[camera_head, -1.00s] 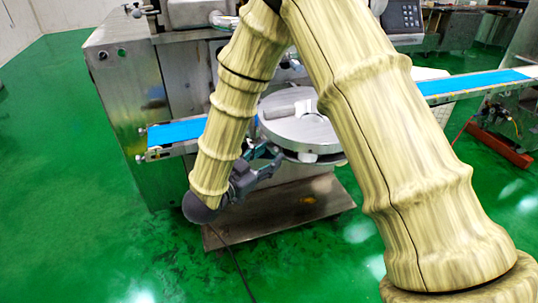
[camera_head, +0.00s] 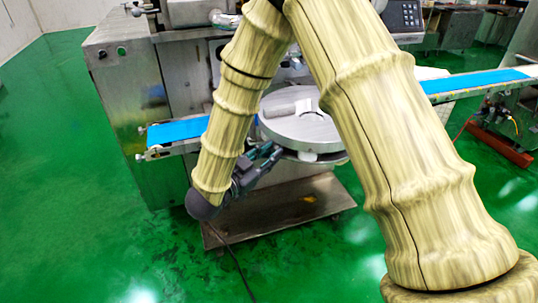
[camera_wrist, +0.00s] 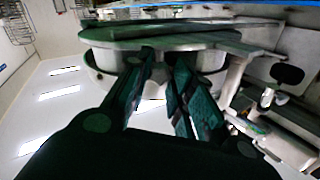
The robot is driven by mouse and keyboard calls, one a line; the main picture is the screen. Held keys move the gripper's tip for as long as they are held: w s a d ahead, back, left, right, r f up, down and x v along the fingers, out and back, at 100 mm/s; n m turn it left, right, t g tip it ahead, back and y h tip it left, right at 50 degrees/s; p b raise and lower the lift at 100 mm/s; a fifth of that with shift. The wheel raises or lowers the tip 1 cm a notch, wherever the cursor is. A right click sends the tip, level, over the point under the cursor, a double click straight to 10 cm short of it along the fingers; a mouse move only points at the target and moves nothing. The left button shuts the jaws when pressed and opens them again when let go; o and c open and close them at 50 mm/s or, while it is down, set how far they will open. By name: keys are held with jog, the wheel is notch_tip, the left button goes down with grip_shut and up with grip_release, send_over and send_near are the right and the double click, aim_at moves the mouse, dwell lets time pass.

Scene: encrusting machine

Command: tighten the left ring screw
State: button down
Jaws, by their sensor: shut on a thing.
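My gripper (camera_head: 272,153) is at the left edge of the round metal disc (camera_head: 300,131) on the front of the machine. In the wrist view my gripper (camera_wrist: 165,58) has its dark green fingers reaching to the rim of a round metal part (camera_wrist: 210,60). The fingertips are close together with a narrow gap between them. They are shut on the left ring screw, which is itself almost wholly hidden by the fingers. I cannot make out its shape or how deep it sits.
A blue conveyor belt (camera_head: 178,132) sticks out left of my forearm, and another blue belt (camera_head: 475,82) runs off to the right. A metal base plate (camera_head: 290,212) lies low under the disc. The green floor at the left is clear.

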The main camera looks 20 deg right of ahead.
dwell(0.3)
jog(key=c, duration=1.2)
grip_release()
jog(key=shift+c, duration=0.2)
jog(key=shift+a, duration=0.15)
jog(key=v, duration=1.2)
